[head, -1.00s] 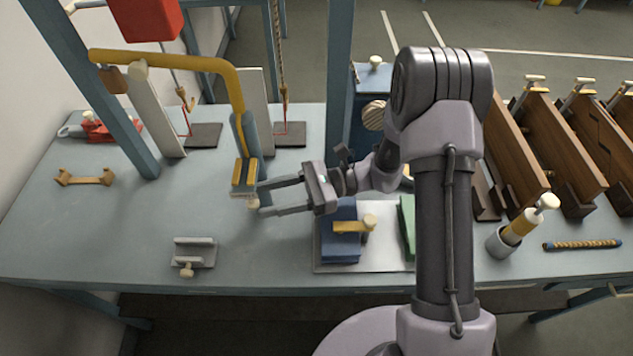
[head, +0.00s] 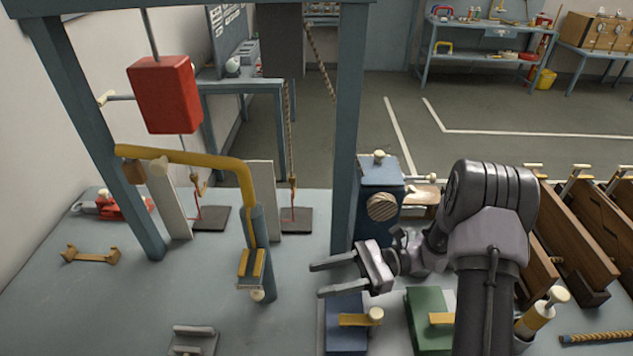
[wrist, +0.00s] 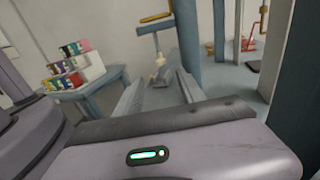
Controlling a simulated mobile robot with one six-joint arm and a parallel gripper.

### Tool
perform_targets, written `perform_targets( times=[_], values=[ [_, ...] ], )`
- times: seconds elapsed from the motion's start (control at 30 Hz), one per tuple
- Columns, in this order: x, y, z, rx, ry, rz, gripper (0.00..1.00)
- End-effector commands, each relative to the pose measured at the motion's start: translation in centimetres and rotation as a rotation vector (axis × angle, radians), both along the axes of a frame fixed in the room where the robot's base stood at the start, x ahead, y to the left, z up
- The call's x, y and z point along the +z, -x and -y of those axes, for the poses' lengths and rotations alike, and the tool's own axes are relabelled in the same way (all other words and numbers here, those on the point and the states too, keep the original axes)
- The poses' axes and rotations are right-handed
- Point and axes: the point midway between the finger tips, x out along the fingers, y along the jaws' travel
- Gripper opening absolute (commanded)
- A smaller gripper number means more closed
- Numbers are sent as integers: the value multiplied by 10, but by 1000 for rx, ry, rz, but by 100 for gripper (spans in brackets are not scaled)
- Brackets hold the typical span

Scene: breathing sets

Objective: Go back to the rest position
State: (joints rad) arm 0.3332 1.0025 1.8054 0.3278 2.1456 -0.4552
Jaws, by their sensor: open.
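My gripper (head: 322,278) is open and empty above the grey-blue workbench (head: 110,310) in the head view. Its fingers point left, toward the yellow bent arm (head: 205,160) on its blue post (head: 261,232), with a gap between. In the wrist view, my gripper's two fingers (wrist: 158,98) are spread with nothing between them. The yellow and blue post stands beyond the fingertips there. Below my gripper in the head view is a blue block (head: 346,335) with a yellow handle.
A green block (head: 428,310) sits right of the blue one. A blue box (head: 377,205) stands behind my gripper, near a frame post (head: 350,130). A red block (head: 165,95) hangs at left. Wooden panels (head: 580,235) stand at right. The bench's left front is mostly clear.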

Motion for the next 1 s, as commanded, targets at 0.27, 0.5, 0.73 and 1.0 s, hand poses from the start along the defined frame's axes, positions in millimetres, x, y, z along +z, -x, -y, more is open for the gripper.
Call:
perform_targets(
  times=[0.27, 0.5, 0.73, 1.0],
  values=[
    [58, 68, -9, 281, 422, 411, 46],
    [87, 134, 24, 430, 988, 1021, 46],
    [107, 150, 50, 375, 1294, 1425, 46],
    [113, 150, 54, 359, 1333, 1478, 46]
  ],
)
